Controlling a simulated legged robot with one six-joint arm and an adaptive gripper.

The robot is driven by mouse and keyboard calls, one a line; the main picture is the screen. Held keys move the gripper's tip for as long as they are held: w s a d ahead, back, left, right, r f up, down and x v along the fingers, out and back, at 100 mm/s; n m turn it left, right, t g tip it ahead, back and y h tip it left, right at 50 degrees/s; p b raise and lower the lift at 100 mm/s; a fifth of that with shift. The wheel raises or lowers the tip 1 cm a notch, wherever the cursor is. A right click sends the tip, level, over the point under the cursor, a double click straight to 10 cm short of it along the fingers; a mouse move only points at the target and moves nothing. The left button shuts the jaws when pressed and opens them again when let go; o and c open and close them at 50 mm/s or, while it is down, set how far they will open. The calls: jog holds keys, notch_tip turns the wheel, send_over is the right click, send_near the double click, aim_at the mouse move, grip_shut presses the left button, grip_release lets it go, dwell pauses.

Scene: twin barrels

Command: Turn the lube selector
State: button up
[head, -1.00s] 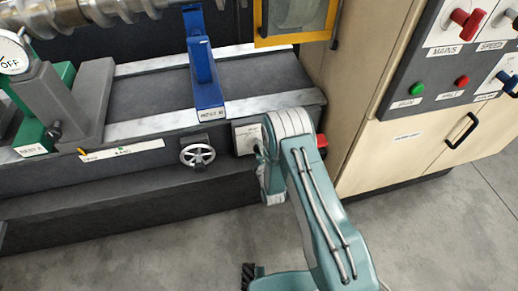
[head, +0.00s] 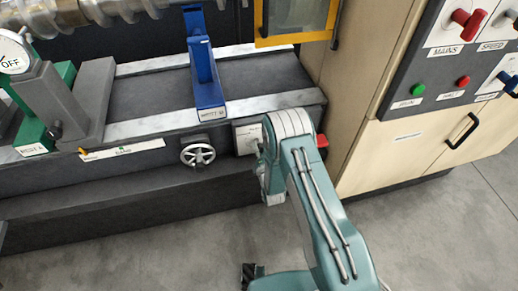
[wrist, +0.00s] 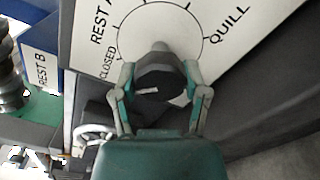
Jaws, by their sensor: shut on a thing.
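The lube selector is a black knob (wrist: 160,75) on a white dial plate, seen in the wrist view. The plate (wrist: 190,14) reads CLOSED, REST A and QUILL around an arc of tick marks. A short white mark on the knob lies to the left of its middle; which label it points at I cannot tell. My gripper (wrist: 160,88) is shut on the knob, one finger on each side. In the head view the plate (head: 246,139) shows beside my arm, my gripper (head: 263,165) is seen from behind, and the knob is hidden.
A spoked handwheel (head: 198,154) sits left of the plate. A red knob (head: 322,141) is close on the right of my arm. The blue rest (head: 206,75) stands on the bed above. A beige cabinet (head: 400,150) is at right. The floor in front is clear.

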jog(key=shift+s+f+n, duration=0.25)
jog(key=shift+f+n, duration=0.05)
jog(key=shift+f, duration=0.05)
jog(key=o, duration=1)
jog(key=shift+o, duration=0.7)
jog(key=shift+a, duration=0.1)
jog(key=shift+w+r, duration=0.1)
jog(key=v, duration=1.2)
